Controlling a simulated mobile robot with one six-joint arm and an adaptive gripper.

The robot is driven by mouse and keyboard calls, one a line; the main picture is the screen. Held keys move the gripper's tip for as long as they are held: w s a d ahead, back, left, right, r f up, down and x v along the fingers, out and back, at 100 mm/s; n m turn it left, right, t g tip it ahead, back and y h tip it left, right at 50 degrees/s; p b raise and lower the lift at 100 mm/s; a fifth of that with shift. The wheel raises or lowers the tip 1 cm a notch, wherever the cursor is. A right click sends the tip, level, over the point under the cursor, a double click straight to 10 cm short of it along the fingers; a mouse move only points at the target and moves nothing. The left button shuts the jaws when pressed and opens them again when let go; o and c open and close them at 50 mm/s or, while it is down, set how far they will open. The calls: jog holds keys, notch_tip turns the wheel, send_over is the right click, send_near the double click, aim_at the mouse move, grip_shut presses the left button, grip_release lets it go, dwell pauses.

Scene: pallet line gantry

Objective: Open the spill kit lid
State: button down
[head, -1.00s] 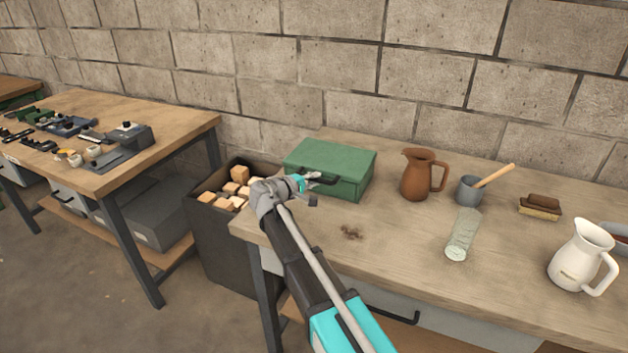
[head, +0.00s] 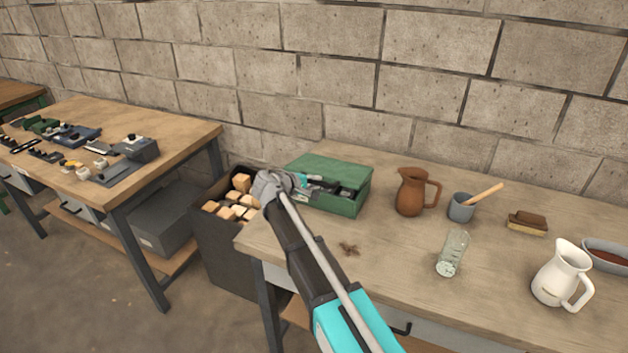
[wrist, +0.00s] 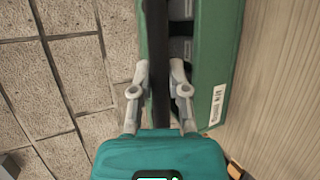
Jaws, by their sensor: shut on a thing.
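The spill kit is a green box (head: 347,206) at the left end of the wooden workbench. Its green lid (head: 333,167) is raised part way, with a dark gap showing grey contents at the front. My gripper (head: 322,184) is at the front of the lid. In the wrist view, my gripper (wrist: 160,70) is shut on the black lid handle (wrist: 161,90), which lies between the fingers. The lid (wrist: 149,30) is left of the handle there, and the box body (wrist: 217,60) with a white label is on the right.
A dark bin (head: 225,248) of wood blocks is left. A block wall is behind.

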jog(key=w+r+g+p, duration=0.1)
jog(key=r+p, duration=0.2)
jog(key=p, duration=0.1)
jog(key=w+d+r+g+y+p, duration=0.1)
jog(key=r+p, duration=0.1)
jog(key=p, duration=0.2)
jog(key=w+r+n+g+p, duration=0.1)
jog(key=w+r+p, duration=0.1)
jog(key=p, duration=0.3)
jog(key=shift+d+r+y, duration=0.2)
jog(key=shift+r+y, duration=0.2)
jog(key=shift+r, duration=0.45)
jog(key=w+d+r+g+y+p, duration=0.1)
jog(key=w+d+r+g+p, duration=0.2)
jog(key=w+p, duration=0.3)
jog(key=w+d+r+n+g+y+p, duration=0.1)
jog(key=w+d+r+p, duration=0.3)
jog(key=w, duration=1)
jog(key=shift+w+d+r+n+g+y+p, duration=0.3)
jog(key=shift+r+g+p, duration=0.2)
jog(key=shift+g+p, duration=0.6)
